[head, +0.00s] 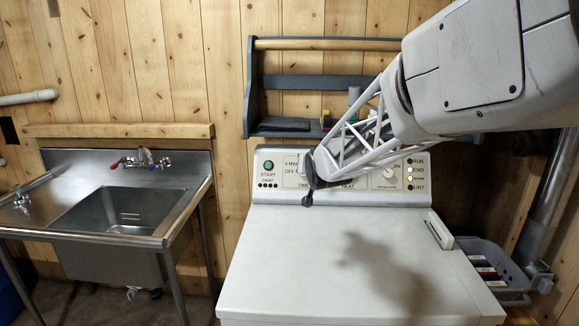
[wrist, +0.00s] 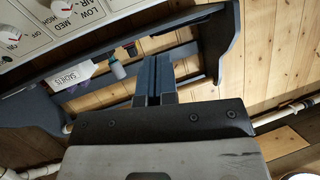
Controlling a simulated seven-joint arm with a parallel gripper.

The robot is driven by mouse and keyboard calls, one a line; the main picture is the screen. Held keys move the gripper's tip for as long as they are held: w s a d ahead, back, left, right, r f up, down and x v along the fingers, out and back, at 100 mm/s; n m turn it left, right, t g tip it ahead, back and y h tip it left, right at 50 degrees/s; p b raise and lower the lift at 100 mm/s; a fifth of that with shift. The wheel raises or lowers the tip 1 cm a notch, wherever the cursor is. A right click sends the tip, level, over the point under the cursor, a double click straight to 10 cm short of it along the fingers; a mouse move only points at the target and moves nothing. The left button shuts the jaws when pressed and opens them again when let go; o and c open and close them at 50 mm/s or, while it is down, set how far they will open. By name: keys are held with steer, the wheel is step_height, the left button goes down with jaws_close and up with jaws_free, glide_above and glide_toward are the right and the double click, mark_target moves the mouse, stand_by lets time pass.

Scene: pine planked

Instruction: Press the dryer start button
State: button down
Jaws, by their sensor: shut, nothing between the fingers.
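The white dryer (head: 345,255) stands in the middle of the head view, with its control panel (head: 330,190) along the back. The round green start button (head: 268,163), labelled START, is at the panel's left end. My gripper (head: 308,197) is shut and empty, in front of the panel to the right of the button and apart from it. It hides part of the panel's middle. The wrist view shows the shut fingers (wrist: 153,75) and, at top left, a part of the panel (wrist: 30,35) with knobs. The start button is not visible there.
A blue-grey wall shelf (head: 325,82) with small items hangs above the panel. A steel sink (head: 125,215) is at left. A grey basket (head: 485,265) and a metal pipe (head: 548,210) are at right. The dryer top is clear, with a shadow on it.

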mark_target(268, 165)
steer(key=w+a+f+t+y, duration=0.2)
steer(key=w+a, duration=0.4)
steer(key=a, duration=0.1)
steer(key=w+a+f+n+t+y, duration=0.1)
steer(key=w+a+f+t+y, duration=0.1)
steer(key=w+a, duration=0.5)
steer(key=shift+a+f+y, duration=0.25)
steer(key=shift+a+y, duration=0.25)
steer(key=shift+a, duration=0.05)
steer(key=shift+w, duration=0.2)
steer(key=shift+w+f, duration=0.7)
steer(key=shift+w, duration=0.55)
steer(key=shift+w+f, duration=0.75)
steer(key=shift+w, duration=0.45)
steer(key=shift+w+f, duration=0.7)
steer(key=shift+w, duration=0.55)
